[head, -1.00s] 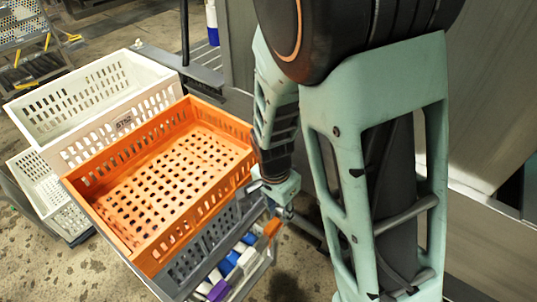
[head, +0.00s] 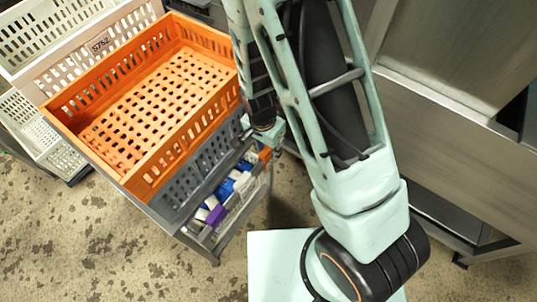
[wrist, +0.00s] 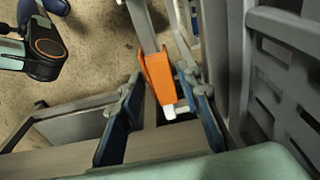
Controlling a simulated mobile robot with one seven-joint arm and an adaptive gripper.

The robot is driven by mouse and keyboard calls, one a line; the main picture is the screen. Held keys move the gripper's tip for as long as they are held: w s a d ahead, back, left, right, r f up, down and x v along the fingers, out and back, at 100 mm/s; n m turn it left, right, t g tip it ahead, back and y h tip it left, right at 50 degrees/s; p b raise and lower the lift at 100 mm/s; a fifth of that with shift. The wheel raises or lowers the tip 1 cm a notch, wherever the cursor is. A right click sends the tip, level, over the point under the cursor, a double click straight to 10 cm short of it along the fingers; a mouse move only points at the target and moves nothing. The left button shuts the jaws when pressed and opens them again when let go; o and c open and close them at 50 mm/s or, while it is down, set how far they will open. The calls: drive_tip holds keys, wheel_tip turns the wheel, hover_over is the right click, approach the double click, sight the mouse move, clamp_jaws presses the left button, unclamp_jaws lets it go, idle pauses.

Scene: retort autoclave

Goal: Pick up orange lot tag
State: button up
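The orange lot tag (wrist: 155,76) shows in the wrist view between the spread fingertips of my gripper (wrist: 160,84), with a small white piece at its near end. I see a gap on each side of it; whether it lies fully between the fingers in depth I cannot tell. In the head view the tag (head: 265,154) is a small orange patch at the right end of the grey cart, just below my gripper (head: 264,136). My arm hides part of that area.
An orange perforated crate (head: 75,128) sits on a grey crate (head: 188,178). White crates (head: 60,62) stand to the left. Blue, white and purple items (head: 217,214) lie in a lower tray. A steel cabinet (head: 455,150) stands at the right. Floor is clear in front.

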drive_tip(key=shift+f, duration=0.55)
drive_tip(key=c, duration=0.7)
drive_tip(key=shift+r, duration=0.2)
wheel_tip(320, 180, up, 28)
drive_tip(key=p, duration=2.2)
drive_tip(key=shift+f, duration=0.1)
